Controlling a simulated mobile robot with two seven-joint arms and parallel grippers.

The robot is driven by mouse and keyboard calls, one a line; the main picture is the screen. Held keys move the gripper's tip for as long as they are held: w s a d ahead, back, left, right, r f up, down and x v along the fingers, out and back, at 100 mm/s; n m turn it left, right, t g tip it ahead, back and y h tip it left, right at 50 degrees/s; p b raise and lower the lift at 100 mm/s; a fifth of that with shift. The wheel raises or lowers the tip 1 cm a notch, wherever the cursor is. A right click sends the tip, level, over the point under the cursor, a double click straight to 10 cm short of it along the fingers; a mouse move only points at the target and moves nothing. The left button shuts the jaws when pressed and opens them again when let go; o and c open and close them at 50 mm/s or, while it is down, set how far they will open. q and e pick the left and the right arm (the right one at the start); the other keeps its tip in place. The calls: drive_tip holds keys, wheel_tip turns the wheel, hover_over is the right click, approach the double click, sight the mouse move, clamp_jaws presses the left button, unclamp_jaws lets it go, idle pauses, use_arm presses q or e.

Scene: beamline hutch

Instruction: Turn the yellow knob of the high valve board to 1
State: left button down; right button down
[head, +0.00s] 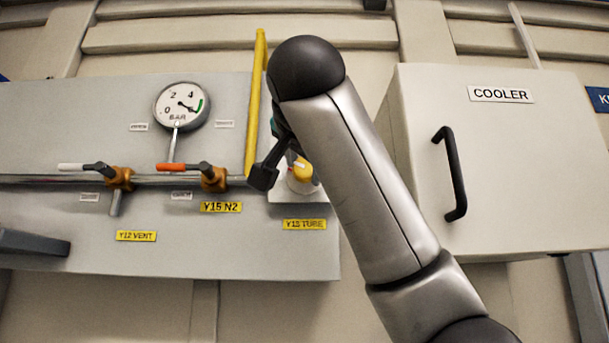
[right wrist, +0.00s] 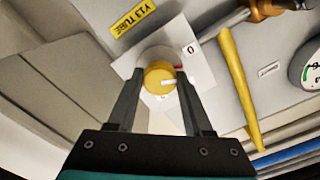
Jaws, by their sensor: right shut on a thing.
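The high valve board (head: 60,110) is a grey panel at the left of the head view. In the right wrist view the knob (right wrist: 158,75) carries a white pointer mark aimed right, below the 0 label (right wrist: 191,49) and a red mark. I cannot make out a 1. My right gripper (right wrist: 160,72) has one finger on each side of the knob and is shut on it.
A yellow upright pipe (head: 257,100) runs close left of the knob.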

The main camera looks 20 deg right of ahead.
drive_tip(key=m, duration=0.3)
drive_tip(key=shift+f+m+b, duration=0.1)
drive_tip(key=shift+m+b, duration=0.2)
drive_tip(key=shift+b, duration=0.1)
drive_tip(key=shift+m, duration=1.7)
drive_tip(key=shift+c, duration=1.5)
unclamp_jaws()
drive_tip(key=shift+s, duration=0.15)
drive_tip(key=b+v, duration=0.4)
drive_tip(key=v, duration=1.1)
